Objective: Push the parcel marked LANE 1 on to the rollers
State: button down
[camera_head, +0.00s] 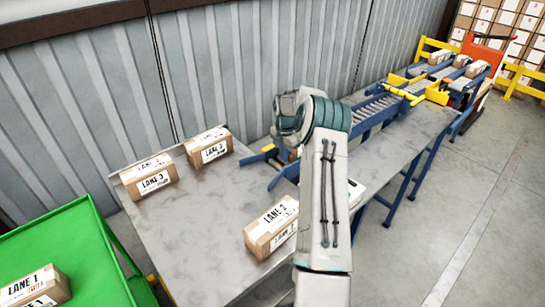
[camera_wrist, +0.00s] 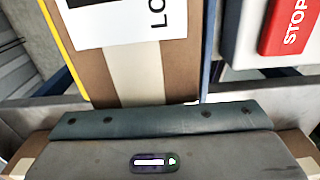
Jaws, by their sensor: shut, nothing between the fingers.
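A brown parcel marked LANE 1 (camera_head: 36,287) rests on the green surface at the lower left, cut by the picture edge. The rollers (camera_head: 372,108) run between blue rails behind the grey table, partly hidden by my arm. My gripper (camera_wrist: 162,122) is shut and empty in the wrist view; in the head view my arm hides it. Just beyond it in the wrist view is a brown carton (camera_wrist: 188,75) with a pale tape strip and a label cut off at "LO". I cannot tell its lane or whether my gripper touches it.
Two LANE 3 parcels (camera_head: 155,182) (camera_head: 208,147) and a LANE 2 parcel (camera_head: 262,242) sit on the grey table (camera_head: 200,215). A red STOP sign (camera_wrist: 290,27) is at the right in the wrist view. Cartons stand on the far conveyor (camera_head: 460,61). The floor at right is clear.

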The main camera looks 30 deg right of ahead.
jog(key=shift+w+a, duration=0.15)
jog(key=shift+a, duration=0.55)
jog(key=a, duration=0.2)
jog(key=s+a+b, duration=0.1)
jog(key=shift+a, duration=0.4)
notch_tip(320, 180, up, 10)
jog(key=shift+d+b, duration=0.2)
jog(key=shift+b, duration=0.25)
jog(key=s+a+r+m+t+h, duration=0.1)
jog(key=s+a+r+m, duration=0.3)
jog(key=s+a+r, duration=0.3)
jog(key=s+a+r+m, duration=0.5)
jog(key=s+a, duration=0.1)
jog(key=a, duration=0.4)
jog(key=s+a+f+m, duration=0.1)
jog(key=s+a+m, duration=0.1)
jog(key=s, duration=0.5)
jog(key=s+a+f+m+t, duration=0.1)
jog(key=s+a+m, duration=0.2)
jog(key=s+m, duration=0.2)
jog(key=s+a+m+t+y, duration=0.1)
jog(key=s+a+m, duration=0.2)
jog(key=s, duration=0.6)
jog(key=shift+s+f+m, duration=0.35)
jog(key=shift+f+m, duration=0.05)
jog(key=shift+m, duration=0.2)
